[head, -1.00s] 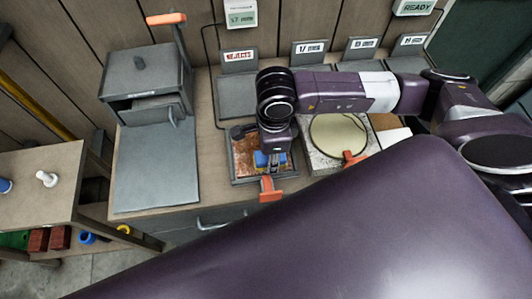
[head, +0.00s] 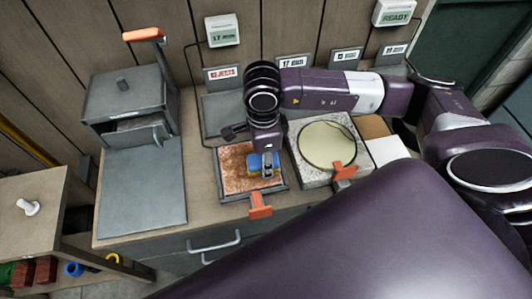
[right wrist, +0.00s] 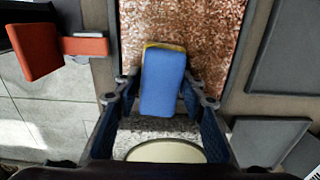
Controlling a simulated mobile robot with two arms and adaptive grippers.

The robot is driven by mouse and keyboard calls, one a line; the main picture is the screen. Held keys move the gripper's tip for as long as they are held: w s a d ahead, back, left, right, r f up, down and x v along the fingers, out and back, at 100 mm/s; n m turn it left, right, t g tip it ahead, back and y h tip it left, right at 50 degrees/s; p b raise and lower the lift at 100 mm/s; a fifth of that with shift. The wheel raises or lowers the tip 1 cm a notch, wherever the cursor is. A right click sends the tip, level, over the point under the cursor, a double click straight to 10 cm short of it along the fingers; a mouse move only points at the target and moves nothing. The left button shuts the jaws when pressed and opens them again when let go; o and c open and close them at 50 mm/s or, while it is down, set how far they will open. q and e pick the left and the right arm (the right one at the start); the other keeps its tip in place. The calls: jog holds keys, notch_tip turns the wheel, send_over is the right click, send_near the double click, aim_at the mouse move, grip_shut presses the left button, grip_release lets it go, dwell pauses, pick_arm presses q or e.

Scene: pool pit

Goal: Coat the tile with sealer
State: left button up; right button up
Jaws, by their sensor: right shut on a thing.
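A reddish-brown speckled tile (head: 236,172) lies in a grey tray (head: 226,198) on the bench. It fills the top middle of the right wrist view (right wrist: 205,30). My right gripper (head: 265,168) is over the right part of the tile, shut on a blue block with a yellow edge, an applicator (right wrist: 162,85). The yellow edge is at or just above the tile; contact cannot be told. To the right is a speckled stone block (head: 308,178) with a round, pale yellow pool (head: 328,143). My left gripper is not in view.
Orange handles stick out in front of the tray (head: 260,205) and the stone block (head: 343,171). A grey box with a lever (head: 136,98) and a flat grey plate (head: 142,188) stand left. Small labelled signs (head: 222,75) line the back. A white peg (head: 29,208) is on the side table.

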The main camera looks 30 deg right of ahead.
jog(key=shift+w+d+f+b, duration=0.1)
jog(key=shift+w+d+b, duration=0.15)
jog(key=shift+w, duration=0.35)
jog(key=shift+w+d+f+b, duration=0.1)
jog(key=shift+w+b, duration=0.2)
jog(key=shift+w, duration=0.3)
jog(key=shift+w+d+b, duration=0.15)
jog(key=shift+w+b, duration=0.35)
jog(key=shift+w, duration=0.15)
jog(key=shift+w+d, duration=0.1)
jog(key=shift+w, duration=0.25)
jog(key=shift+w+d+b, duration=0.2)
jog(key=shift+w+b, duration=0.25)
jog(key=shift+w, duration=0.1)
jog(key=shift+w+d+b, duration=0.2)
jog(key=shift+w+b, duration=0.3)
jog(key=shift+w, duration=0.3)
jog(key=shift+w+d+b, duration=0.25)
jog(key=shift+w+b, duration=0.1)
jog(key=shift+w, duration=0.4)
jog(key=shift+w+r, duration=0.1)
jog(key=shift+w, duration=0.15)
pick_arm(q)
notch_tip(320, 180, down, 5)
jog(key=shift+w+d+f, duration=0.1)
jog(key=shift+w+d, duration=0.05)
